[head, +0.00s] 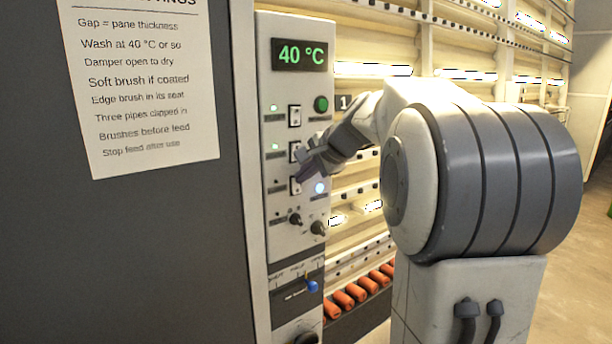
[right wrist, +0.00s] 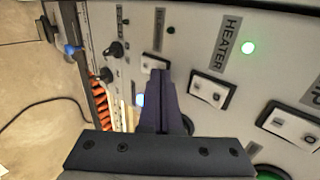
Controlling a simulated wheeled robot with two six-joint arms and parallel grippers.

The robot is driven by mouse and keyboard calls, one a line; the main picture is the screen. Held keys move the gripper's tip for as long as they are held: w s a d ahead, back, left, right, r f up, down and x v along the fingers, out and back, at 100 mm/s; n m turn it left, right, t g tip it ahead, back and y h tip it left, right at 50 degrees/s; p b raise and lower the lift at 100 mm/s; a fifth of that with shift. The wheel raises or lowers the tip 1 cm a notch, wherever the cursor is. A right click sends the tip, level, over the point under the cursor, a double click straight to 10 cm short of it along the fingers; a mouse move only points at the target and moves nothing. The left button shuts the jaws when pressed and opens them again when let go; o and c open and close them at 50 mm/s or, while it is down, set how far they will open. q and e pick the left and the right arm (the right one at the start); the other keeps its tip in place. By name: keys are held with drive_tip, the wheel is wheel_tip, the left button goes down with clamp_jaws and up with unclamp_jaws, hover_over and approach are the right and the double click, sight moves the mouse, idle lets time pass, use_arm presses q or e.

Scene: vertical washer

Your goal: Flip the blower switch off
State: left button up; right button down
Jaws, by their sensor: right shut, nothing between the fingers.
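A light control panel (head: 262,80) carries a column of three white rocker switches. The lowest switch (head: 295,186) is partly covered by my right gripper (head: 304,172) in the head view. In the right wrist view this end switch (right wrist: 153,63) lies right at the fingertips of my shut, empty right gripper (right wrist: 162,74). I cannot tell whether they touch. The label beside this switch is too small to read surely, and its lamp (right wrist: 171,30) looks dark. The middle switch, labelled HEATER (right wrist: 212,91), has a lit green lamp (right wrist: 248,48). My left gripper is not in view.
A green button (head: 320,104) and a glowing blue-white button (head: 319,188) sit right of the switches. Two black knobs and a blue-tipped lever (head: 312,287) are below. Orange rollers (head: 356,293) lie to the right. A paper notice (head: 150,90) hangs left.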

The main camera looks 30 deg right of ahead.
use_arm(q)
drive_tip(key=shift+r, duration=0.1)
use_arm(e)
drive_tip(key=shift+r, duration=0.15)
use_arm(q)
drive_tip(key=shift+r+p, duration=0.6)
drive_tip(key=shift+p, duration=0.15)
use_arm(e)
drive_tip(key=shift+r, duration=0.7)
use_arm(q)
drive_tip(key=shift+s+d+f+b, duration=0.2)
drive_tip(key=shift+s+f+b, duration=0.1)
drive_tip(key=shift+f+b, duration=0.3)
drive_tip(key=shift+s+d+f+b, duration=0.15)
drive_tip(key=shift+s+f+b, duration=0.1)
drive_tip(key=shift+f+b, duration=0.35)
use_arm(e)
drive_tip(key=v, duration=1.3)
drive_tip(key=shift+w+r, duration=0.1)
